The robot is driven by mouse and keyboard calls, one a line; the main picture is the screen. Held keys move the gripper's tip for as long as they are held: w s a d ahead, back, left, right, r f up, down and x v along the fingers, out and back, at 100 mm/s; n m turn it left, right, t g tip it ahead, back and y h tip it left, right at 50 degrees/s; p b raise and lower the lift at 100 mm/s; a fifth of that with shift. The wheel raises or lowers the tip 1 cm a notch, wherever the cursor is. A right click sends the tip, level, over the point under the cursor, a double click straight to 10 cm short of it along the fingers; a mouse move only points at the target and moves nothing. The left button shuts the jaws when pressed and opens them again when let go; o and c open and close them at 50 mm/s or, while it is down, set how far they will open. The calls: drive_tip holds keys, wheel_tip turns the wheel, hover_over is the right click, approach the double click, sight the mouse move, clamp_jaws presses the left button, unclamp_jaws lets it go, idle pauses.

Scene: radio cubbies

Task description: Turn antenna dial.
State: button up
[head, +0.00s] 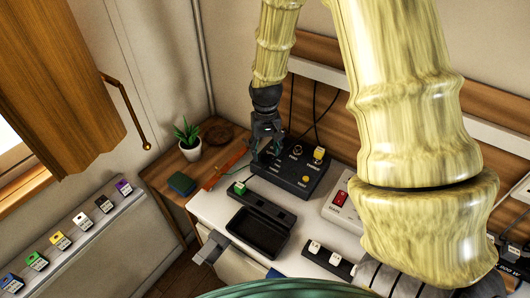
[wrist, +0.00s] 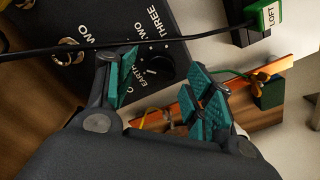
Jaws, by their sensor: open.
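The antenna dial (wrist: 158,72) is a dark round knob with a pale pointer mark, on a black control box (wrist: 185,28) lettered EARTH, ONE, TWO and THREE in the wrist view. My gripper (wrist: 165,88) is open, with one teal-padded finger to the left of the dial and one to the right. The dial shows between the fingers; I cannot tell whether they touch it. In the head view my gripper (head: 266,148) is over the left end of the control box (head: 297,184) and hides the dial there.
A black tray (head: 257,232), a white box with a red switch (head: 340,198) and a potted plant (head: 188,138) stand nearby. A black cable (wrist: 90,46) crosses the wrist view above the dial. An orange strip (wrist: 185,103) lies beside the box.

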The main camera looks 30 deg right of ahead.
drive_tip(key=shift+f, duration=1)
drive_tip(key=c, duration=1)
